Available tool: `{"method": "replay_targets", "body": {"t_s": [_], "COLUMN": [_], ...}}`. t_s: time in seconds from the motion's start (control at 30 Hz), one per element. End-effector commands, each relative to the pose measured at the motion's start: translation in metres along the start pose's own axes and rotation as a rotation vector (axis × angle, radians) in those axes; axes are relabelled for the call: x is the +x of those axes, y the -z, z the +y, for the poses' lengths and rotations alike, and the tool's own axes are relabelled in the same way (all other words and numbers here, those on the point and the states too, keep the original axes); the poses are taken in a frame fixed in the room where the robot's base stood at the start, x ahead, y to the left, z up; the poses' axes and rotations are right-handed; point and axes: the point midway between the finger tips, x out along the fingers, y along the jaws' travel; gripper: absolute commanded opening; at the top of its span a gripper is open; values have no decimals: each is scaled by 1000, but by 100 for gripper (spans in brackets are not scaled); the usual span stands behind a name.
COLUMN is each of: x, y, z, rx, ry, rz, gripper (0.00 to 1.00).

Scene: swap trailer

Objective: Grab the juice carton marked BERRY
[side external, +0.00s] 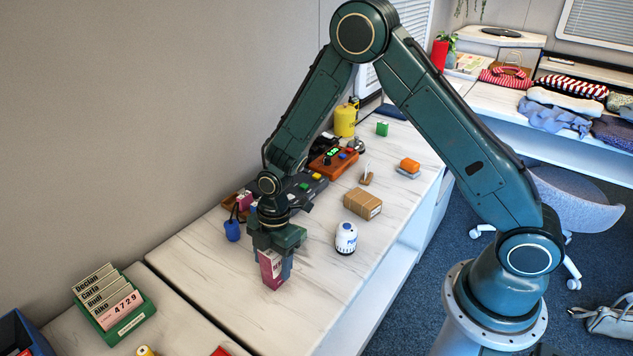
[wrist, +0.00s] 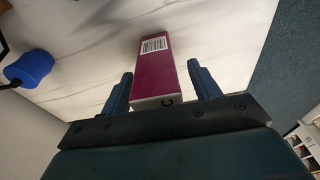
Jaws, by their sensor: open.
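A magenta carton (side external: 269,271) stands upright on the white marbled counter, with partly covered white lettering on its side that I cannot read in full. In the wrist view the carton (wrist: 155,72) shows a white barcode label and a pale end with a dark mark. My gripper (side external: 274,262) points down over the carton. Its fingers are open, one on each side of the carton, with a visible gap on both sides in the wrist view. A second magenta item (side external: 244,201) stands farther back, partly hidden by my arm.
A white bottle (side external: 346,238) and a cardboard box (side external: 362,203) stand to the right. A blue container (side external: 232,230) is on the left, near the wall. A green card box (side external: 125,320) stands at front left. The counter in front of the carton is clear.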

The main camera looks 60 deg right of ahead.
Motion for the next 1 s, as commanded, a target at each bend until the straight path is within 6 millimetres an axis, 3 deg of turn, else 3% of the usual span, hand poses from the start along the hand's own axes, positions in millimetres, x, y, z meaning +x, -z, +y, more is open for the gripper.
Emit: {"method": "replay_targets", "body": {"t_s": [0.6,0.67,0.9,1.0], "x": [6,6,6,6], "y": [0,0,0,0], "z": [0,0,0,0], "rx": [-1,-1,-1,-1], "ry": [-1,-1,-1,-2], "rz": [0,0,0,0], "gripper": [62,54,8,8]}}
